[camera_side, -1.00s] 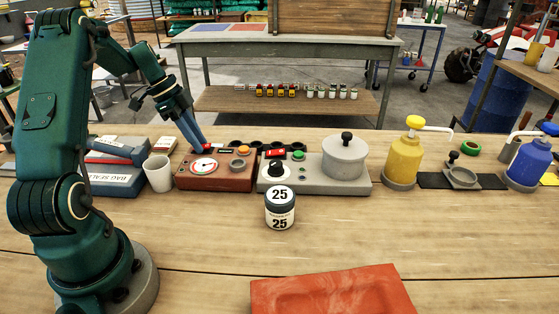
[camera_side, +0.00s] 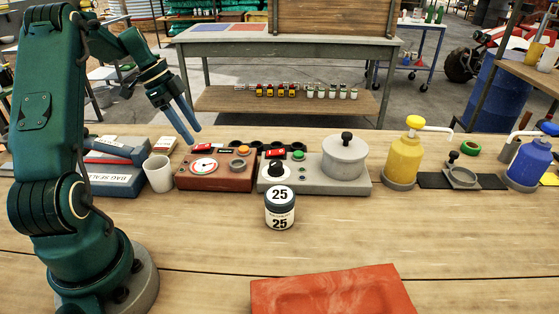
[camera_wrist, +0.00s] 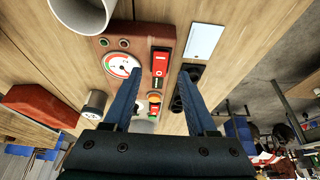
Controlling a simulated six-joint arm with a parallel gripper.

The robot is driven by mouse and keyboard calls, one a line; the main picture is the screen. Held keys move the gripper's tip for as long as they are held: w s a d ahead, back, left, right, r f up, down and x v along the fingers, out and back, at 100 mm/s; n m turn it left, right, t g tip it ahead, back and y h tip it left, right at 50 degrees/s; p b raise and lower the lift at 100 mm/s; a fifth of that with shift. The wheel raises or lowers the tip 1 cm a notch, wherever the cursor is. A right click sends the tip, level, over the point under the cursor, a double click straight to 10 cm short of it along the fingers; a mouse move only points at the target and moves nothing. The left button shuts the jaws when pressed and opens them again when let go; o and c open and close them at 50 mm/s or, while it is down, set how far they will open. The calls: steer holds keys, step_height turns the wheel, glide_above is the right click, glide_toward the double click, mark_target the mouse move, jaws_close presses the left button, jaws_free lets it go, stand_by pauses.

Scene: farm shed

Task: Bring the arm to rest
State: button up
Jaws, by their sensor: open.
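My gripper (camera_side: 191,132) is in the air above the back edge of the red gauge box (camera_side: 215,172). Its two blue fingers are apart with nothing between them. In the wrist view my gripper (camera_wrist: 163,84) also shows open and empty. Beyond the fingertips there lie the red box's dial (camera_wrist: 121,65), a red switch (camera_wrist: 160,62) and the bench top. My arm is raised at the left of the side view and touches nothing that I can see.
A jar marked 25 (camera_side: 280,207), a grey pot (camera_side: 344,156), a yellow dispenser (camera_side: 405,160) and a red tray (camera_side: 335,293) are to the right. The front left-middle bench is clear.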

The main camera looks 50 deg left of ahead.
steer(key=shift+v, duration=0.95)
steer(key=shift+w+d+r+m, duration=0.6)
steer(key=shift+w+d+r, duration=0.45)
steer(key=shift+d+r, duration=0.15)
steer(key=s+d+r+m+y, duration=0.1)
steer(key=d+r, duration=0.3)
steer(key=d, duration=0.4)
steer(key=d+r+m+y, duration=0.1)
steer(key=d+r, duration=0.3)
steer(key=d, duration=0.4)
steer(key=s+d+f+n+t, duration=0.1)
steer(key=s+d+f+n, duration=0.1)
steer(key=s+n, duration=0.4)
steer(key=s+d+f+n+t+y, duration=0.1)
steer(key=s+d+f+n, duration=0.1)
steer(key=s+d+n, duration=0.3)
steer(key=shift+s+d+f+n, duration=0.2)
steer(key=shift+s+d+n, duration=0.1)
steer(key=shift+s+n, duration=0.3)
